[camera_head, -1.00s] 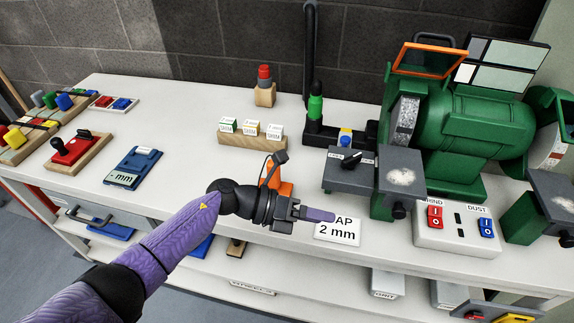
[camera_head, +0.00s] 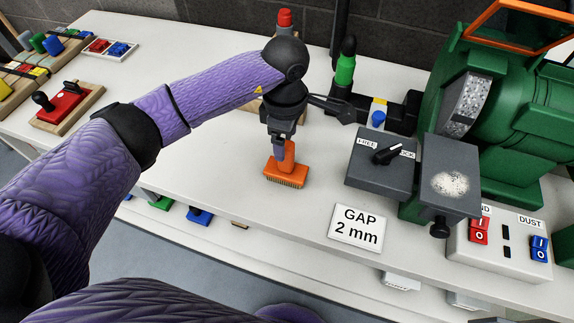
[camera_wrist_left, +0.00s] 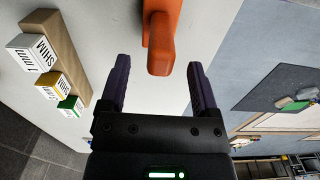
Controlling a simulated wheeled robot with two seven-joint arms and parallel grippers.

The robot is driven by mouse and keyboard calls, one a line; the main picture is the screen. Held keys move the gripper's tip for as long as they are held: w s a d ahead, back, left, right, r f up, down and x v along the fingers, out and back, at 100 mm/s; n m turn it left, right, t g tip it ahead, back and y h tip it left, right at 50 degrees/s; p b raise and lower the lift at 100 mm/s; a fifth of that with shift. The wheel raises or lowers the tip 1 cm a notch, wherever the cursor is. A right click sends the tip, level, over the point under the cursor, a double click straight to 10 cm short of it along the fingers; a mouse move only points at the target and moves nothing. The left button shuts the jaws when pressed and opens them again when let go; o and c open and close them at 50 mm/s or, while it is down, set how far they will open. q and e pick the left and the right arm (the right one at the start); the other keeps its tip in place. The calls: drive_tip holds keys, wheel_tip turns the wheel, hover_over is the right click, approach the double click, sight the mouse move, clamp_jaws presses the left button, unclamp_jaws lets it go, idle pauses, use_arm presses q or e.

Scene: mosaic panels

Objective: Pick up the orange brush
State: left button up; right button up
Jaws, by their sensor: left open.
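The orange brush (camera_head: 285,172) stands on the white bench with its bristles down and its handle pointing up, left of the GAP 2 mm card. My left gripper (camera_head: 281,148) points down over it, its fingers at the handle's upper part. In the left wrist view the brush handle (camera_wrist_left: 160,40) lies ahead of and between the two spread fingers of the left gripper (camera_wrist_left: 160,82). The gripper is open, with gaps on both sides of the handle. My right gripper is not in view.
A GAP 2 mm card (camera_head: 357,226) lies near the bench's front edge. Shim blocks (camera_wrist_left: 50,70) show in the left wrist view. Bench left of the brush is clear.

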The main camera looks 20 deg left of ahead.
sight(286, 162)
use_arm(q)
wheel_tip(286, 162, down, 2)
drive_tip(key=shift+f, duration=0.15)
clamp_jaws()
idle(1.3)
